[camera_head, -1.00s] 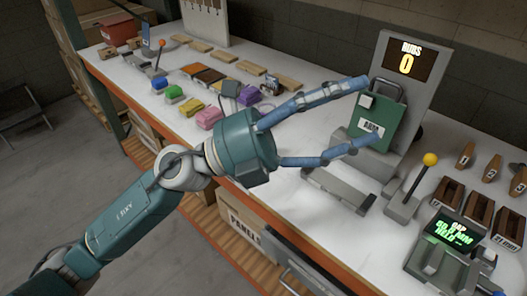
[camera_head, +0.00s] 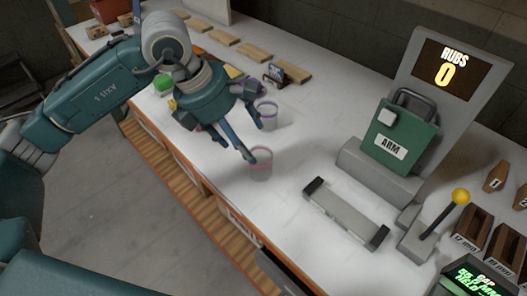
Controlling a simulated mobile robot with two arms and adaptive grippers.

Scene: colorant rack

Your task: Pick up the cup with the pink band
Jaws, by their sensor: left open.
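The clear cup with the pink band (camera_head: 262,170) stands upright on the white bench. A second clear cup (camera_head: 268,114) with a bluish-purple band stands behind it. My left gripper (camera_head: 253,141) is open, its fingers pointing down and to the right. One fingertip overlaps the left rim of the pink-banded cup in the picture; the other overlaps the left side of the second cup. I cannot tell whether either touches. No cup is held. My right gripper is not in view.
A grey machine with a green "ARM" box (camera_head: 393,135) and a "RUBS 0" display (camera_head: 448,75) stands at the right. A low grey bar (camera_head: 346,213) and a yellow-knobbed lever (camera_head: 440,222) stand before it. Wooden blocks (camera_head: 255,52) line the back. The bench is clear between cups and bar.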

